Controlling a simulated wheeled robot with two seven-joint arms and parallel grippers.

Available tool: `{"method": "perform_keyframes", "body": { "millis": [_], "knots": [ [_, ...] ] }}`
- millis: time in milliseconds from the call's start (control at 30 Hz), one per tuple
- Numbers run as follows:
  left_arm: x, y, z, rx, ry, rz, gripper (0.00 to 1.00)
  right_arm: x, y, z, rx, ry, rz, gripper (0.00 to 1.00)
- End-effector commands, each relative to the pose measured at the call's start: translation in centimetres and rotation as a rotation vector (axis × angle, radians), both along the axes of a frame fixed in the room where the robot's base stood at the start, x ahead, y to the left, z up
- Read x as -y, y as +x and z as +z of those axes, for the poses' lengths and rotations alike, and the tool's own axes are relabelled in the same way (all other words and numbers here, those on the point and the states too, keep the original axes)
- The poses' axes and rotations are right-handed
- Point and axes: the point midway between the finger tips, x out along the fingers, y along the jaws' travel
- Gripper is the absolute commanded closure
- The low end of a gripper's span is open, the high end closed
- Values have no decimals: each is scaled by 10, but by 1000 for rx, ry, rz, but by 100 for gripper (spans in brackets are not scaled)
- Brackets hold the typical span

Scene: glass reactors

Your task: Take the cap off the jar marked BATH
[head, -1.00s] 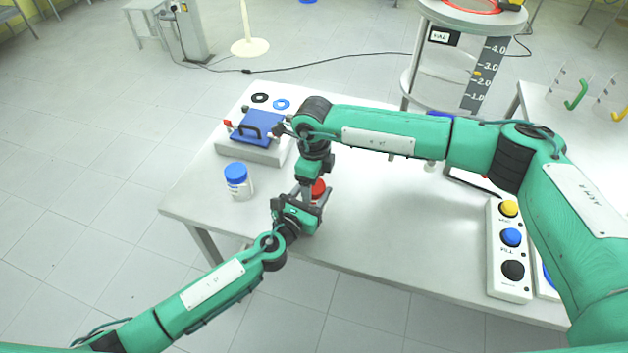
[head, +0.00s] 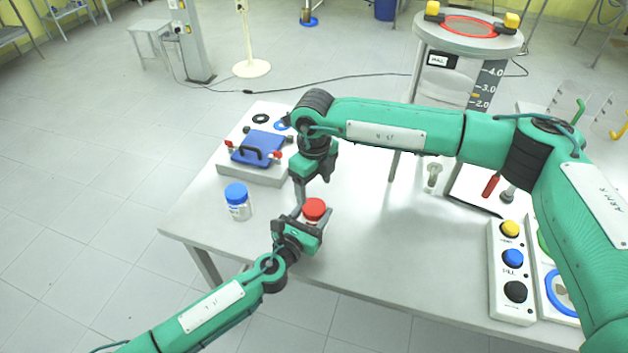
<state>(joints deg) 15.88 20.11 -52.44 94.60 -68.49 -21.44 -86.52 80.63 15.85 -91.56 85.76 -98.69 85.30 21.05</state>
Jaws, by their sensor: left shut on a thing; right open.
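A jar with a red cap (head: 314,209) stands near the front edge of the table. My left gripper (head: 308,222) is shut on the body of this jar and hides most of it. The cap appears seated on top. My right gripper (head: 315,189) is open, pointing down, just above and behind the red cap, apart from it. A second jar with a blue cap (head: 236,193) stands upright to the left, touched by neither gripper. The labels are too small or hidden to read, so I cannot tell which jar is marked BATH.
A blue-lidded device (head: 258,148) with a black handle stands behind on the white table (head: 370,235). A button panel (head: 512,275) and a dark-edged tray with a red-handled tool (head: 491,186) lie to the right. The table's middle is clear.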

Motion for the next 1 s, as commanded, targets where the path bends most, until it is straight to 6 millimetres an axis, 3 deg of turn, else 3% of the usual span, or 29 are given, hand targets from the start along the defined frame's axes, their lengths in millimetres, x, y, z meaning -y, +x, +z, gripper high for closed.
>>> {"method": "perform_keyframes", "body": {
  "millis": [400, 800, 867, 1000],
  "knots": [
    [0, 0, 0, -1, 0, 0, 100, 0, 0, -61, -2, 1, 1, 30],
    [0, 0, -1, -1, 0, 0, 100, 0, 0, -70, 0, 0, 2, 30],
    [0, 0, -1, -1, 0, 0, 100, 0, 0, -70, 0, 0, 2, 37],
    [0, 0, -1, -1, 0, 0, 100, 0, 0, -70, 0, 0, 2, 65]
  ]
}}
